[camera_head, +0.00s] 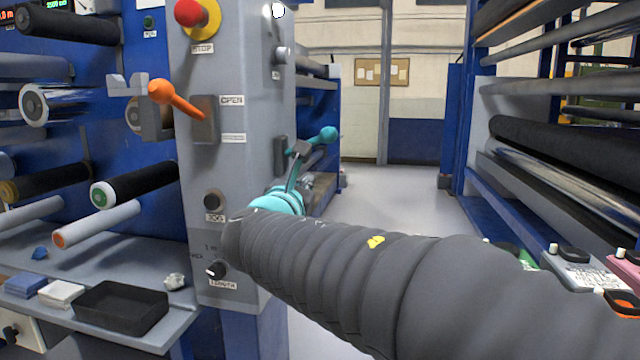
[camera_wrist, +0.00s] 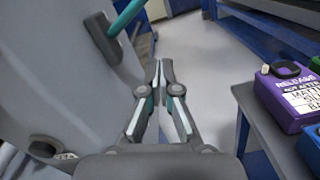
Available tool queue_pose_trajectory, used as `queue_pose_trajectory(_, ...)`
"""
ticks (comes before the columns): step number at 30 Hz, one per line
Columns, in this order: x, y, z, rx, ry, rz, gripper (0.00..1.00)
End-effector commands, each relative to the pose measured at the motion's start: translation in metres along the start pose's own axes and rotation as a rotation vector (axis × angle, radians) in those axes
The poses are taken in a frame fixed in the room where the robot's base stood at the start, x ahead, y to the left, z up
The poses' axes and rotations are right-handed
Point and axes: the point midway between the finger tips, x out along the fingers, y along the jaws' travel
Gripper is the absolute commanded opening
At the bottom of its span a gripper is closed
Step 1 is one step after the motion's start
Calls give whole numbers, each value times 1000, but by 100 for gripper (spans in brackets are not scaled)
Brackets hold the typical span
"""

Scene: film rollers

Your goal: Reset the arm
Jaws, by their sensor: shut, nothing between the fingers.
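My arm, in a dark ribbed sleeve, reaches across the head view from the lower right toward the grey control panel (camera_head: 250,90). My gripper (camera_wrist: 160,66) shows in the wrist view with its fingertips together and nothing between them. It is beside the panel face and apart from it, over the grey floor. A teal lever (camera_head: 310,145) sticks out from the panel's right side, and a teal handle also shows in the wrist view (camera_wrist: 124,18), ahead and left of the gripper.
An orange lever (camera_head: 175,98) and a red stop button (camera_head: 190,12) are on the panel. A shelf at left holds a black tray (camera_head: 120,308). Rollers fill both sides. A purple bottle (camera_wrist: 288,98) stands on a bench at right. The aisle floor (camera_head: 385,185) is clear.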

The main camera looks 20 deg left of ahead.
Motion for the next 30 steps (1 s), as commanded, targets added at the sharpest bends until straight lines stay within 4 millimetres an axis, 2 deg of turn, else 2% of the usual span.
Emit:
queue_pose_trajectory(6, 1, -3, 0, 7, 3, -6, 0)
queue_pose_trajectory(8, 2, -13, 2, 28, 11, -25, 0)
queue_pose_trajectory(10, 4, -35, 4, 81, 29, -69, 0)
queue_pose_trajectory(11, 4, -49, 5, 113, 40, -95, 0)
queue_pose_trajectory(14, 1, -106, 7, 261, 81, -214, 0)
queue_pose_trajectory(15, -2, -133, 6, 334, 97, -271, 0)
queue_pose_trajectory(20, -32, -234, -1, 657, 135, -513, 0)
queue_pose_trajectory(24, -78, -313, -16, 982, 128, -743, 0)
queue_pose_trajectory(27, -118, -357, -30, 1229, 96, -905, 0)
queue_pose_trajectory(30, -160, -388, -48, 1470, 46, -1055, 0)
